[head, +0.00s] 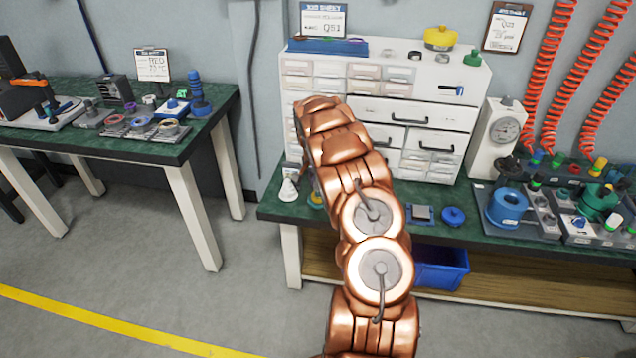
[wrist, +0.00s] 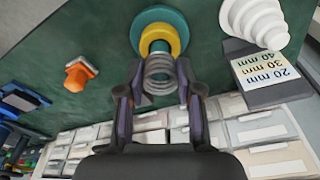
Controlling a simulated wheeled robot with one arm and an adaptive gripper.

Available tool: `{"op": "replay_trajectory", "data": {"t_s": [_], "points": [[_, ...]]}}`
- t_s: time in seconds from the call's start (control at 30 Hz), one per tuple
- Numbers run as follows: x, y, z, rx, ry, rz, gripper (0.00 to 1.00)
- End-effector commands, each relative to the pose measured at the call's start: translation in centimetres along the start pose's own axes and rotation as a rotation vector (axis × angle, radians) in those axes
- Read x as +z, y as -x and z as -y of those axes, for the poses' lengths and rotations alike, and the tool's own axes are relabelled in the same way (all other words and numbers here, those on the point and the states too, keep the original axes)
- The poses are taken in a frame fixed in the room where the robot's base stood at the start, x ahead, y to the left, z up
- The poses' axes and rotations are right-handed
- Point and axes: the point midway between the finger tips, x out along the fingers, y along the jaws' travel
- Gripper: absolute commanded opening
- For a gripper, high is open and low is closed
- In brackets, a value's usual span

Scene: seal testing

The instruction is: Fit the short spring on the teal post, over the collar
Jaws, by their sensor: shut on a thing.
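In the wrist view my gripper (wrist: 159,82) is shut on a grey coil spring (wrist: 159,72), with a finger on either side of it. The post shows just beyond the spring, with a teal round base (wrist: 178,20) and a yellow collar (wrist: 176,40). The spring overlaps the collar's near edge in the picture. I cannot tell whether the spring is around the post or only in front of it. In the head view my arm hides the gripper and the spring; a bit of the yellow collar (head: 314,201) shows beside the arm.
A white stepped cone (wrist: 252,20) and a block with millimetre labels (wrist: 268,75) stand right of the post in the wrist view. An orange part (wrist: 79,74) lies to the left on the green bench top. A white drawer cabinet (head: 450,90) stands behind my arm.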

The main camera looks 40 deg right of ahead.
Motion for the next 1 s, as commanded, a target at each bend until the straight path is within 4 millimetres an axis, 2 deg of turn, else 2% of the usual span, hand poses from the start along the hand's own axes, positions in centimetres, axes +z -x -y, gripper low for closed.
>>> {"op": "replay_trajectory", "data": {"t_s": [0.73,0.77,1.0], "points": [[0.22,-0.87,0.04,0.001,0.001,0.001,0.00],[0.22,-0.87,0.04,0.001,0.001,0.001,0.37],[0.18,-0.86,0.03,0.000,0.001,0.000,0.62]]}}
